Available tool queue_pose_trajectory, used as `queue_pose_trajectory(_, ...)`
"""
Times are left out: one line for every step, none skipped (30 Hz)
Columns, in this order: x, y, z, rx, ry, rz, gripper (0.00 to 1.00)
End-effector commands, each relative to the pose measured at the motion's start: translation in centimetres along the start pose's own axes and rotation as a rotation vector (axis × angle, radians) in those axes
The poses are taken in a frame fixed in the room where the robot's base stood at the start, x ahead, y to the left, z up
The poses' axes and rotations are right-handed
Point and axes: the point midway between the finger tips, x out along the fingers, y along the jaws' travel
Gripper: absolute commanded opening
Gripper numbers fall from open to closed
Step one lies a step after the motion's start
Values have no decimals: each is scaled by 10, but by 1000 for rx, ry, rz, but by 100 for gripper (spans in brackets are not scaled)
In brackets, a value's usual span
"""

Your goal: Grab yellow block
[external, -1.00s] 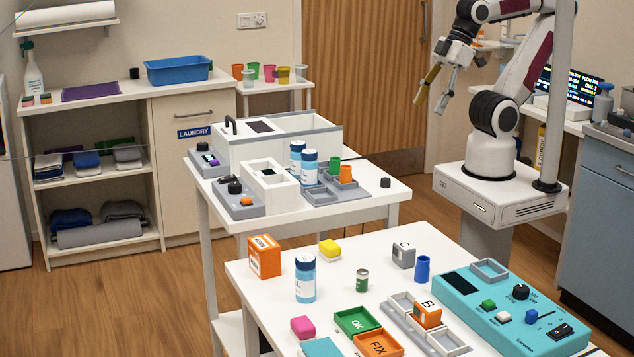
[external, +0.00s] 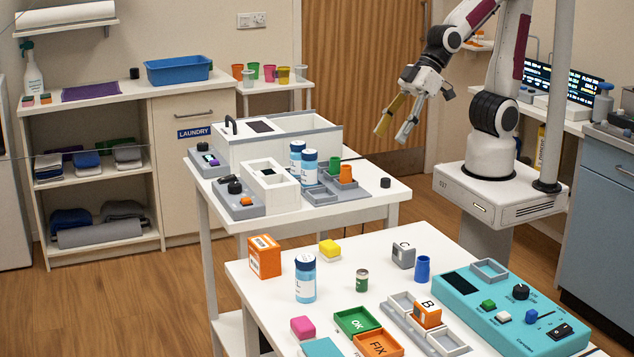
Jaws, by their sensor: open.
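The yellow block (external: 329,248) sits on the front white table, behind the small green-labelled can and to the right of the orange box. Its top is bright yellow and its lower edge looks paler. My gripper (external: 393,135) is open and empty, in the air above and to the right of the block, well apart from it. One finger looks yellowish and the other silver; both point down and to the left.
Near the block stand an orange box (external: 264,257), a blue-capped bottle (external: 305,279), a can (external: 361,280), a grey C cube (external: 403,255) and a blue cup (external: 423,269). A teal control panel (external: 480,310) lies right. The rear table (external: 375,205) holds bottles and bins.

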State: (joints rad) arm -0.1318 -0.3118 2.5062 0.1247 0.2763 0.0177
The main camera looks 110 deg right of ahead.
Motion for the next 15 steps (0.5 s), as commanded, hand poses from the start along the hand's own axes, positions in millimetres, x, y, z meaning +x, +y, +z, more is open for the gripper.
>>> queue_pose_trajectory(10, -3, -2, 2, 4, -4, 56)
queue_pose_trajectory(15, -5, -4, 4, 9, -6, 56)
queue_pose_trajectory(22, -7, -6, 7, 18, -9, 56)
queue_pose_trajectory(27, -8, -8, 9, 25, -10, 56)
queue_pose_trajectory(32, -10, -10, 11, 32, -12, 56)
queue_pose_trajectory(39, -12, -12, 13, 41, -14, 56)
queue_pose_trajectory(44, -13, -13, 15, 47, -15, 56)
queue_pose_trajectory(50, -14, -14, 18, 53, -16, 56)
queue_pose_trajectory(56, -16, -16, 21, 63, -17, 56)
queue_pose_trajectory(61, -18, -17, 22, 68, -17, 56)
queue_pose_trajectory(66, -19, -18, 24, 76, -18, 56)
queue_pose_trajectory(73, -21, -20, 25, 84, -18, 56)
queue_pose_trajectory(78, -22, -20, 28, 91, -18, 56)
queue_pose_trajectory(83, -23, -21, 30, 98, -18, 56)
queue_pose_trajectory(90, -24, -22, 32, 106, -17, 56)
